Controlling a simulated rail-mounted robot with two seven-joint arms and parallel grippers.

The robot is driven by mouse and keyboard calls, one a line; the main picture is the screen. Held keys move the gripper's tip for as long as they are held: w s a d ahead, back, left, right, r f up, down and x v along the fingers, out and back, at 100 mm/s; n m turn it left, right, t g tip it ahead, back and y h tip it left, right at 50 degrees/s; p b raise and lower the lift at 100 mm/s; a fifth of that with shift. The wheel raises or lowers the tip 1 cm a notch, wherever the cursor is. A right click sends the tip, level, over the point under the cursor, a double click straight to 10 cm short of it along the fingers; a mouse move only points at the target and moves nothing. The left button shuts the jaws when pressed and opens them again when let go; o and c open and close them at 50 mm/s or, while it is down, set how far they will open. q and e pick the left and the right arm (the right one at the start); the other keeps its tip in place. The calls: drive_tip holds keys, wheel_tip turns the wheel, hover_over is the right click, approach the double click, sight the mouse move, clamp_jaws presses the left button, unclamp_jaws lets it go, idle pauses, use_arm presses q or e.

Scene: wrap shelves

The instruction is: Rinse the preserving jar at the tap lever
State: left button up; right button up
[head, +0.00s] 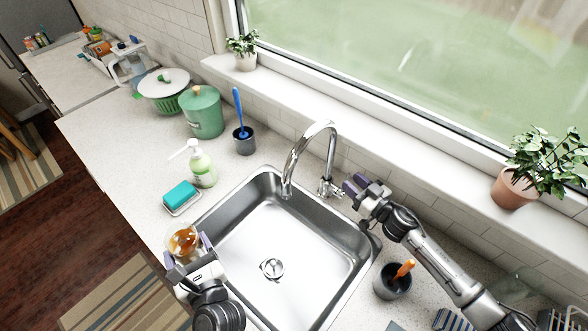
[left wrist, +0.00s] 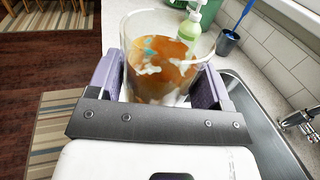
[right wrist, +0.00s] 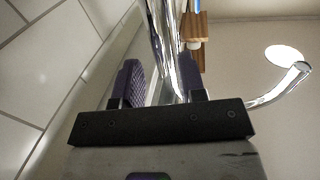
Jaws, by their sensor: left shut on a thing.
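The preserving jar (head: 182,240) is clear glass with brown-orange residue inside. My left gripper (head: 187,250) is shut on it, over the counter at the sink's left edge. In the left wrist view the jar (left wrist: 160,65) sits upright between both fingers, with pale smears on its wall. The chrome tap (head: 310,145) arches over the back of the sink. Its tap lever (head: 327,188) is at the tap's base. My right gripper (head: 352,187) is open and empty, just right of the lever. No water shows from the spout.
The steel sink (head: 235,235) is empty. A soap bottle (head: 202,165), a teal sponge (head: 180,196) and a dark cup with a blue brush (head: 243,140) stand left of and behind it. A dark cup with an orange-handled tool (head: 391,284) stands right of it.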

sight(340, 188)
drive_tip(key=shift+x, duration=2.35)
drive_tip(key=shift+c, duration=0.5)
clamp_jaws()
